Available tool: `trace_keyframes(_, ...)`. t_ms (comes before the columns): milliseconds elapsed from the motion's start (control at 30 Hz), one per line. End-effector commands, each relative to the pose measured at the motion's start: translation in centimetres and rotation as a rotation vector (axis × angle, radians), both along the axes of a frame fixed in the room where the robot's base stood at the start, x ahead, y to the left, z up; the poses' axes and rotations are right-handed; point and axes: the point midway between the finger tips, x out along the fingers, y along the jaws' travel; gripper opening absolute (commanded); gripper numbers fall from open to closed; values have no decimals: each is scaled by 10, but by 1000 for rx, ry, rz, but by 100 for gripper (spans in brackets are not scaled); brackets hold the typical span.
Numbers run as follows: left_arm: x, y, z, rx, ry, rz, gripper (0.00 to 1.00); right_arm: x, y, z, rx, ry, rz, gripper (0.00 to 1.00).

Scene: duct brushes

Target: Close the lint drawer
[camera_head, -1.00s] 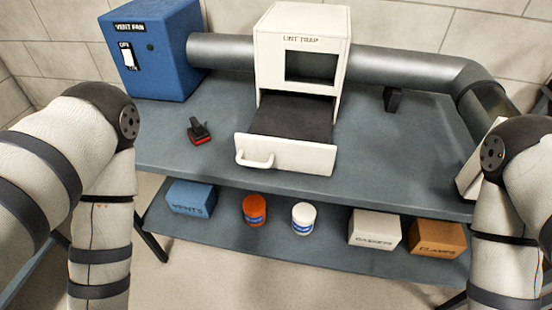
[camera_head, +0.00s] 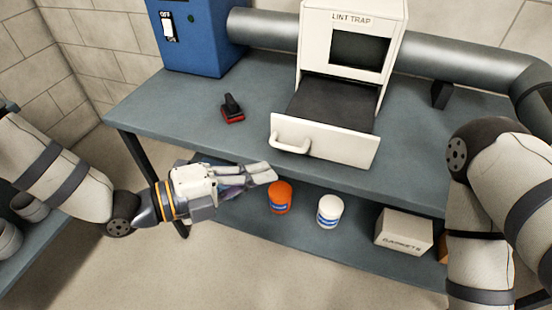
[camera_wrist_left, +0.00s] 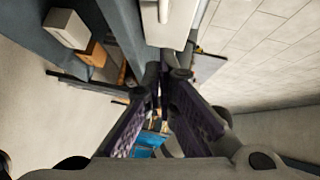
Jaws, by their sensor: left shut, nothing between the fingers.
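The lint drawer (camera_head: 345,147) is pulled out of the white lint trap box (camera_head: 389,17) on the table, its dark inside open to view. Its white handle (camera_head: 291,145) is at the left of the drawer front. My left gripper (camera_head: 272,173) is shut and empty, just in front of and below the handle, apart from it as far as I can tell. In the left wrist view its fingers (camera_wrist_left: 165,75) show, with a white part of the drawer at the top. My right gripper is out of view; only my right arm shows at the right.
A black and red brush-like tool (camera_head: 232,110) lies on the table left of the drawer. A blue fan box (camera_head: 205,45) and grey duct (camera_head: 265,28) stand behind. Orange (camera_head: 280,198) and white jars (camera_head: 330,211) and a gaskets box (camera_head: 403,232) sit on the lower shelf.

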Motion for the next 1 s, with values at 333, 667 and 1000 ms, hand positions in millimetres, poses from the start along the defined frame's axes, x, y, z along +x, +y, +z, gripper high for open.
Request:
trace_keyframes(333, 42, -30, -13, 1, 4, 1, 0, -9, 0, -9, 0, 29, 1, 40)
trace_keyframes(667, 48, -32, -12, 0, 2, 0, 0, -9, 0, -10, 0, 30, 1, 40)
trace_keyframes(1000, 68, -38, -16, 2, 3, 0, 0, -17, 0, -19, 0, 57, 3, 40)
